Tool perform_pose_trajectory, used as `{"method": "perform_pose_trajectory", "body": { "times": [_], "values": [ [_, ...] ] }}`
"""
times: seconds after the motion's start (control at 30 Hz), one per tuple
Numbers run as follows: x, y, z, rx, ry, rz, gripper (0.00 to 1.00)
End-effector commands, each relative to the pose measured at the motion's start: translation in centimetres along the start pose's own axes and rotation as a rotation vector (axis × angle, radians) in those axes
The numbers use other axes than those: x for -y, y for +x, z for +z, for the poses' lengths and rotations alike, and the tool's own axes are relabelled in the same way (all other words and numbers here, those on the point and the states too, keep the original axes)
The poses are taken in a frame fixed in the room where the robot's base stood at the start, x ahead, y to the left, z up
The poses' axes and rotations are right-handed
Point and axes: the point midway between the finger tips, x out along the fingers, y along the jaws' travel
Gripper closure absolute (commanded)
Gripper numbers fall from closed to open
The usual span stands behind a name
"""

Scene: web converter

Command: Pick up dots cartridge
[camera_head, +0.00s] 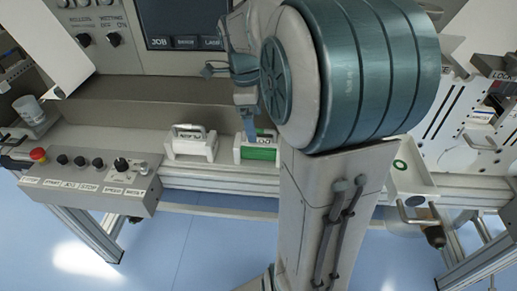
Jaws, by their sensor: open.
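Two cartridges stand side by side on the ledge of the machine. One is a white cartridge (192,146) with a handle on top. The other is a white cartridge with a green front (259,153), to its right. I cannot read the labels, so I cannot tell which is the dots cartridge. My gripper (249,132) points down at the top of the green-fronted cartridge, with its jaws open. It overlaps that cartridge's top in the picture; whether it touches is unclear. My arm hides the area to the right.
A control box (95,178) with knobs and a red button (38,155) sits at the left. A cup-like container (33,112) stands behind it. A screen panel (180,24) is above the ledge. The ledge left of the white cartridge is clear.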

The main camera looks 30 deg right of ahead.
Motion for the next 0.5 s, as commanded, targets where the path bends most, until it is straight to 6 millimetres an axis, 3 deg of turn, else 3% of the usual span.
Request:
{"method": "perform_pose_trajectory", "body": {
  "times": [0.1,0.37,0.5],
  "values": [
    [0.0,2.0,0.0,-0.001,-0.001,0.003,0.15],
    [0.0,4.0,-0.1,0.000,-0.001,0.003,0.15],
    [0.1,6.1,-0.2,-0.001,-0.001,0.004,0.15]
  ]
}}
